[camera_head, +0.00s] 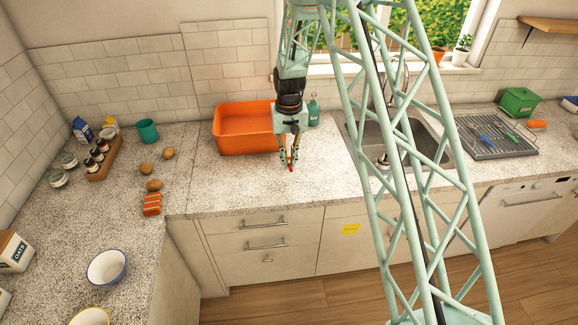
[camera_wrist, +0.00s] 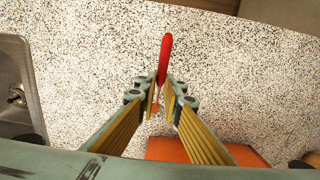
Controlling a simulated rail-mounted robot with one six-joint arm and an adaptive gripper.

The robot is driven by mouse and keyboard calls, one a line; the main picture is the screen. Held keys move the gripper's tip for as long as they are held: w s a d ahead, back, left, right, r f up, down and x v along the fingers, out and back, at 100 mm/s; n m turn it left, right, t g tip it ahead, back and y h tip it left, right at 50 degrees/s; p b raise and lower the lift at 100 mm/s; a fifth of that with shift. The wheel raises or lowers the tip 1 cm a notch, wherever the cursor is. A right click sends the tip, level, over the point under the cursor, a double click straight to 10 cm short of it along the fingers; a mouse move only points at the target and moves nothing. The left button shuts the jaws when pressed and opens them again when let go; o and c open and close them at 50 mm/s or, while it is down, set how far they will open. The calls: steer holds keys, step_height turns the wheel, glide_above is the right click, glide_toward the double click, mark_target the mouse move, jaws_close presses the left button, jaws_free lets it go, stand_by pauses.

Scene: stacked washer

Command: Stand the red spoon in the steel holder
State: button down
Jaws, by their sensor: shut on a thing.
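The red spoon (camera_wrist: 166,55) is pinched between the fingertips of my gripper (camera_wrist: 162,92). Its red handle sticks out past the tips, towards the top of the wrist view. A thin part shows between the fingers; its bowl end is not clear. In the head view, my gripper (camera_head: 290,160) points down over the counter in front of the orange tub, with a bit of red at its tips. I cannot pick out the steel holder for sure. A small round steel thing (camera_head: 384,160) shows at the sink behind my arm; I cannot tell if it is a holder or the drain.
The orange tub (camera_head: 245,130) stands behind my gripper, with a teal bottle (camera_head: 313,111) beside it. The sink (camera_head: 436,150) is to the right, then a drying rack (camera_head: 496,136). Several brown round items and an orange block (camera_head: 152,204) lie left. The counter below my gripper is clear.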

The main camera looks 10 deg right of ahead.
mark_target(289, 163)
steer(key=shift+f, duration=1.3)
steer(key=shift+f, duration=0.15)
steer(key=c, duration=2.8)
jaws_free()
steer(key=shift+p, duration=0.3)
step_height(289, 163, up, 11)
steer(key=shift+b, duration=0.75)
steer(key=shift+r, duration=0.65)
steer(key=shift+r, duration=0.15)
